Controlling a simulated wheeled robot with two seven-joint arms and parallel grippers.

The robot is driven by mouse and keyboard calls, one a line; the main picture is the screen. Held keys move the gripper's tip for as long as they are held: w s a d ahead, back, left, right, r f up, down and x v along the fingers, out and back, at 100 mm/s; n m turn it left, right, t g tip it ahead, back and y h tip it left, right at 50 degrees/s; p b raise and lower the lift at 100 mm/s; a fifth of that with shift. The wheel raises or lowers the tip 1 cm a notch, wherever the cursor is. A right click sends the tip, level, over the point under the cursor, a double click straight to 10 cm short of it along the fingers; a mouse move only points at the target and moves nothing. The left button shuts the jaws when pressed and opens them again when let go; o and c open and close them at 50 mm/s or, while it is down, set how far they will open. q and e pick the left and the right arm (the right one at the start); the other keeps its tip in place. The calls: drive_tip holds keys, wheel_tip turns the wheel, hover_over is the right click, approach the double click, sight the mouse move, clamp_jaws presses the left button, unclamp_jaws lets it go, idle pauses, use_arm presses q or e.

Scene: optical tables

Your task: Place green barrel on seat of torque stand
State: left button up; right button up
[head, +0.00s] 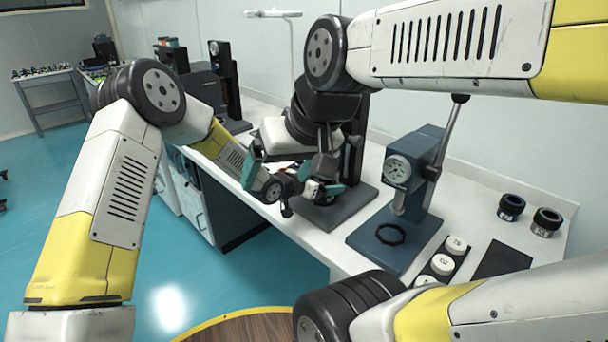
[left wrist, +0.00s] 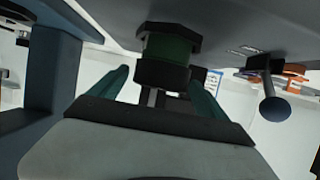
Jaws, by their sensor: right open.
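The blue torque stand (head: 378,246) stands on the white table, with a dial, a column and a dark ring-shaped seat (head: 390,234) on its base. The seat looks empty. My left gripper (head: 324,190) is left of this stand, by a black stand. In the left wrist view, its teal fingers (left wrist: 160,80) are apart. A dark green barrel-like piece (left wrist: 170,47) with a wider rim and black end shows between and beyond the tips, close to a grey surface. Contact is unclear. My right gripper (head: 278,178) is open, beside the left one. The barrel is not clear in the head view.
A black stand (head: 338,212) is behind my grippers. White numbered discs (head: 442,264), a dark pad (head: 502,258) and two dark rings, one blue-black (head: 511,207) and one black (head: 546,222), are right of the torque stand. In the wrist view a blue column (left wrist: 52,70) is close left.

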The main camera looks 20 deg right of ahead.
use_arm(q)
drive_tip(key=shift+r, duration=0.1)
drive_tip(key=shift+a+r, duration=0.15)
drive_tip(key=shift+a, duration=0.05)
drive_tip(key=s+a+r+n+t+y, duration=0.1)
drive_tip(key=a+r+n+y, duration=0.15)
drive_tip(key=a+r, duration=0.65)
drive_tip(key=s+a+r+n+t+y, duration=0.1)
drive_tip(key=s+a+r+n+y, duration=0.15)
drive_tip(key=a, duration=1.35)
drive_tip(key=s+a+r+n+t+y, duration=0.1)
drive_tip(key=a+r+y, duration=0.3)
drive_tip(key=a+r, duration=0.55)
drive_tip(key=s+a+r+n+g, duration=0.1)
drive_tip(key=s+a+n, duration=0.2)
drive_tip(key=s+a, duration=0.4)
drive_tip(key=s+a+n+g+y, duration=0.1)
drive_tip(key=s+a+n, duration=0.2)
drive_tip(key=s+a, duration=0.5)
drive_tip(key=s, duration=0.6)
drive_tip(key=shift+s+r+n, duration=0.15)
drive_tip(key=shift+r+n, duration=0.25)
drive_tip(key=shift+a, duration=0.1)
